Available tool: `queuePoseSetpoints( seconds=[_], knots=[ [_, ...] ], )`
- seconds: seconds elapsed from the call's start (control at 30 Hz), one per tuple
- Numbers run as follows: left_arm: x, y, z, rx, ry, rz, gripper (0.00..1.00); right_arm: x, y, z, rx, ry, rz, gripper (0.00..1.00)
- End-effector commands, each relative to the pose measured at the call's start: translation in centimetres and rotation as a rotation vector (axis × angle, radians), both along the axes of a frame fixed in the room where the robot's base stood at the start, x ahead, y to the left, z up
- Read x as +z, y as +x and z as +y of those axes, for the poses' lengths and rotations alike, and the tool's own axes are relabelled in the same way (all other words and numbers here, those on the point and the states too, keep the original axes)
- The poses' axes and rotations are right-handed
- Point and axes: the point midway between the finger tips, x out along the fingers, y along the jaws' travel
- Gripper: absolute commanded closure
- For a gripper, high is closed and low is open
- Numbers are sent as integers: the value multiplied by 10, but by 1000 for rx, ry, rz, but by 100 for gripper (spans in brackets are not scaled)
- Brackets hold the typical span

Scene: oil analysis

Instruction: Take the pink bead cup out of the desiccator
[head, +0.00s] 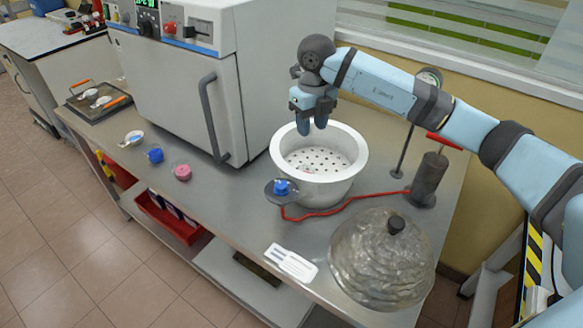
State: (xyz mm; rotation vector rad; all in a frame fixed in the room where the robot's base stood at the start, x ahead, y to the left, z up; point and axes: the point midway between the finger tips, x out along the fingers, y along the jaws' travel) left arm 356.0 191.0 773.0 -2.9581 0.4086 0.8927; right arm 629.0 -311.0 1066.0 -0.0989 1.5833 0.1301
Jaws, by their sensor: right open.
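The desiccator is a white bowl (347,183) with a perforated plate inside, standing uncovered on the bench. A round pink piece (182,173) lies on the bench to the left. My right gripper (312,127) is open and empty, pointing down above the back of the desiccator, apart from the pinkish thing. My left gripper is not in view.
The grey domed lid (375,270) lies at the front right. A red hose (335,212) runs from the desiccator's side to a dark cylinder (430,175). A white oven (185,90) stands on the left. A white card (291,262) lies near the front edge.

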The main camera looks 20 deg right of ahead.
Motion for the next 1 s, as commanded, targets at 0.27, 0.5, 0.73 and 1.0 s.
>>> queuePoseSetpoints(
  seconds=[0.27,0.5,0.73,1.0],
  knots=[
    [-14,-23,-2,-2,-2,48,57,-32,0,-5,-9,-22,1,59],
    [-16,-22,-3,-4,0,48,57,-73,0,-4,-8,-19,-2,59],
    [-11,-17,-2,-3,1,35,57,-87,-1,-3,-7,-19,-3,59],
    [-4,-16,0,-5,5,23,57,-122,-6,1,-6,-17,0,59]
  ],
)
